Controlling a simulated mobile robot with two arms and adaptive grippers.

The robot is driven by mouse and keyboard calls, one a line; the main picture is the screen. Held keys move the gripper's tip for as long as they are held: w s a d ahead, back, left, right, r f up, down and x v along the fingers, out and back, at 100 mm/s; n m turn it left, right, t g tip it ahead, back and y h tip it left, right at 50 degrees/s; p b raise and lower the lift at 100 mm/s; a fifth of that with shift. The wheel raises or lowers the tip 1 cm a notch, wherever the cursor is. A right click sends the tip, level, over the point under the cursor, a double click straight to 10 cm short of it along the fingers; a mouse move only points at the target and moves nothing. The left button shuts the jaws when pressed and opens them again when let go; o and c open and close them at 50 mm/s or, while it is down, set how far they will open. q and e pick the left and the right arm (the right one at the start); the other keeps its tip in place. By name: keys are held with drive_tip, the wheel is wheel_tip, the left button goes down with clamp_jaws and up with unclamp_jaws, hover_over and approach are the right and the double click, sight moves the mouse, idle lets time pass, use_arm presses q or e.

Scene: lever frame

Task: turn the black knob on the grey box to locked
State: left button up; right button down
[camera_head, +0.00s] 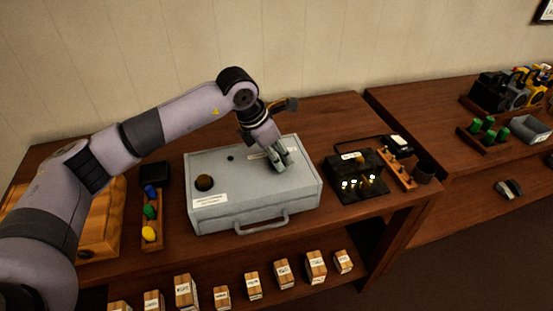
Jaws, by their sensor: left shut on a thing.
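The grey box (255,213) lies on the wooden table with its handle toward the front. It has a round dark spot on its top left and white labels. My left gripper (281,163) reaches down onto the right part of the box's top. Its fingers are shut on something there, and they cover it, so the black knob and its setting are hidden. A label (258,155) next to the gripper is partly covered and too small to read. My right gripper is not in view.
A wooden tray with coloured pegs (151,222) stands left of the box. A black unit with lit parts (357,180) and a small wooden rack (397,168) stand to the right. Labelled wooden blocks (252,286) line a lower shelf. Some table behind the box is free.

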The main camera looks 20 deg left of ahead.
use_arm(q)
drive_tip(key=n+y+b, duration=0.1)
drive_tip(key=n+b, duration=0.1)
drive_tip(key=n, duration=0.1)
drive_tip(key=shift+d+f+n+t+b, duration=0.1)
drive_tip(key=shift+n+t+b, duration=0.2)
drive_tip(key=shift+t+b, duration=0.1)
drive_tip(key=shift+n+y+b, duration=0.7)
drive_tip(key=shift+n+b, duration=0.3)
drive_tip(key=shift+n, duration=0.4)
drive_tip(key=o, duration=1.1)
drive_tip(key=shift+o, duration=0.2)
drive_tip(key=shift+s+r, duration=0.1)
drive_tip(key=shift+r, duration=0.15)
drive_tip(key=v, duration=1.1)
drive_tip(key=shift+s+r, duration=0.3)
drive_tip(key=shift+r, duration=0.05)
drive_tip(key=shift+f, duration=0.1)
